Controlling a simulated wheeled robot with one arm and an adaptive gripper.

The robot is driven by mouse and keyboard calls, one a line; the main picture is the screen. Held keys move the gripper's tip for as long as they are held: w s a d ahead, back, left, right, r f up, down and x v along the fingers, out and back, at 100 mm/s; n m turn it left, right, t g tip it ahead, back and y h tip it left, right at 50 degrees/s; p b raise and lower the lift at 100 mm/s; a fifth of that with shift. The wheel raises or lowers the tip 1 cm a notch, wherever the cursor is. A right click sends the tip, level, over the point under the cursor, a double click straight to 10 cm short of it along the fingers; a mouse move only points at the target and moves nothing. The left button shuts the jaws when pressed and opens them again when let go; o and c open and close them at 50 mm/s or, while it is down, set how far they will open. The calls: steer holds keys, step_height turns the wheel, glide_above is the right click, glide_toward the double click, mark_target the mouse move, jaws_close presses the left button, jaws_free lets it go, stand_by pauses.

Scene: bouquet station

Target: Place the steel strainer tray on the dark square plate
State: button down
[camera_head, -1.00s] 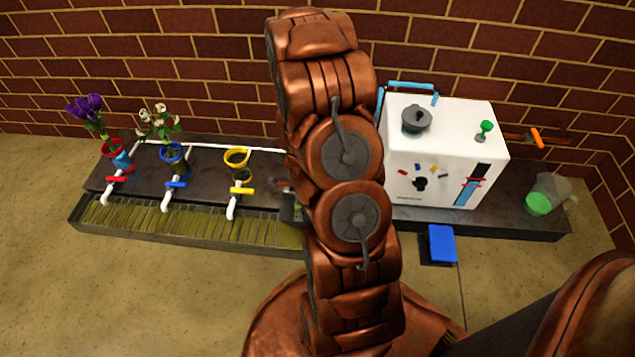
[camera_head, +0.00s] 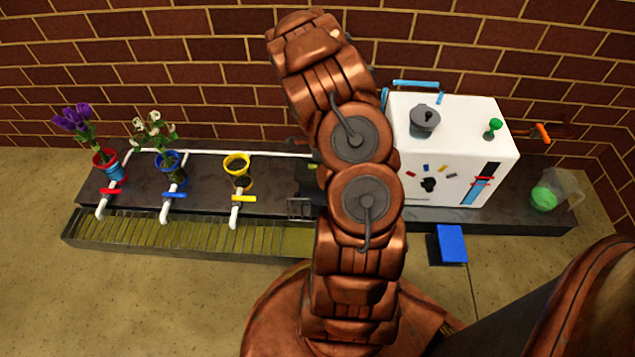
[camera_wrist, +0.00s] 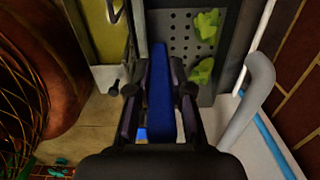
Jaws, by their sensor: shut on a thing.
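My gripper (camera_wrist: 160,90) is shut on a blue bar, which looks like the handle of the steel strainer tray (camera_wrist: 183,45). The join is hard to make out. The tray is grey, full of small holes, and carries bright green scraps; it lies just beyond my fingertips. In the head view my arm hides the gripper and most of the tray; a dark part of it (camera_head: 307,178) shows left of the arm, over the counter. I cannot make out the dark square plate clearly, nor whether the tray touches anything below.
A white machine (camera_head: 455,150) stands close to the right of my arm. Yellow, blue and red taps and pots line the counter at left, two with flowers. A slatted trough (camera_head: 180,235) runs along the front. A clear jug (camera_head: 552,190) stands far right.

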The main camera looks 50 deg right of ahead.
steer(key=shift+w+d+f, duration=0.15)
steer(key=shift+w+d, duration=0.45)
step_height(320, 180, down, 11)
steer(key=b, duration=0.6)
steer(key=shift+a+b, duration=0.15)
steer(key=shift+b, duration=0.2)
steer(key=shift+w+d+f+b, duration=0.2)
steer(key=shift+d+b, duration=0.05)
steer(key=shift+b, duration=0.1)
steer(key=shift+d+r, duration=0.1)
steer(key=c, duration=1.1)
jaws_free()
steer(key=shift+o, duration=0.2)
